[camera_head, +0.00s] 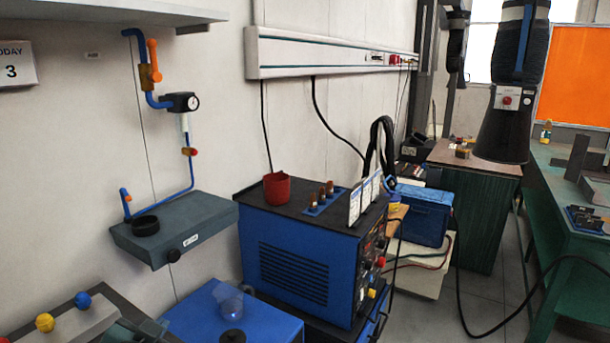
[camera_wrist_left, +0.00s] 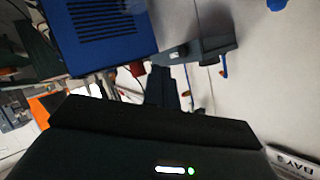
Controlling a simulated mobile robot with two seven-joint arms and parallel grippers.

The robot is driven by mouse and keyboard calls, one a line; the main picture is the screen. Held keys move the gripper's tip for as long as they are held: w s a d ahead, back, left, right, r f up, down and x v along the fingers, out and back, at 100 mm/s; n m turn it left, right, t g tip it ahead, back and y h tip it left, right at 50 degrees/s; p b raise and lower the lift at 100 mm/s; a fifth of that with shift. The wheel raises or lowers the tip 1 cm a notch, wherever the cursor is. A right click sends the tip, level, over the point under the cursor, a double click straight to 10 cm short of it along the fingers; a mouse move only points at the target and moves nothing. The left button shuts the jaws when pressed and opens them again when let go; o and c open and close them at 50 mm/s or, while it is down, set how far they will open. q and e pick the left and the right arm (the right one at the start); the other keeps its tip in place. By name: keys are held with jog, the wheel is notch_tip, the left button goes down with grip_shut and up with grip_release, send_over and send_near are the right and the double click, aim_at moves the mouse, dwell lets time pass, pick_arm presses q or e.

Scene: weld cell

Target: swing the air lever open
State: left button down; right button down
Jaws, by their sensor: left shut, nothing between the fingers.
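The air lever (camera_head: 154,56) is a long orange handle on a brass valve (camera_head: 145,77) in the blue wall pipe, at the upper left of the head view. It stands almost upright beside the pipe. My left gripper (camera_head: 148,328) shows only in part at the bottom left of the head view, well below the lever and apart from it. In the left wrist view my gripper's dark fingers (camera_wrist_left: 163,88) are together, with nothing held. I cannot make out the lever clearly in that view. My right gripper is in neither view.
A black gauge unit (camera_head: 182,102) sits on the pipe. A grey wall shelf (camera_head: 205,215) with a black cup (camera_head: 145,225) juts out below. A blue welder (camera_head: 300,260) and a blue box (camera_head: 225,315) stand below and right. An overhead shelf (camera_head: 130,12) hangs above the lever.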

pick_arm(q)
jog(key=s+d+f+n+g+h, duration=0.1)
jog(key=s+d+f+g, duration=0.2)
jog(key=s, duration=0.6)
jog(key=s+d+f+n+g, duration=0.1)
jog(key=s+f+g, duration=0.3)
jog(key=s+f, duration=0.3)
jog(key=s+d+f+n+g+h, duration=0.1)
jog(key=s+d+f+g, duration=0.15)
jog(key=s, duration=0.75)
jog(key=w+d+f+m+t+h, duration=0.1)
jog(key=w+d+f+t+h, duration=0.1)
jog(key=w+d+f+t, duration=0.3)
jog(key=shift+w+d+f+t+h, duration=0.25)
jog(key=shift+w+f+t+h, duration=0.15)
jog(key=shift+w+f+t, duration=0.4)
jog(key=shift+s+f, duration=0.15)
jog(key=shift+f, duration=0.1)
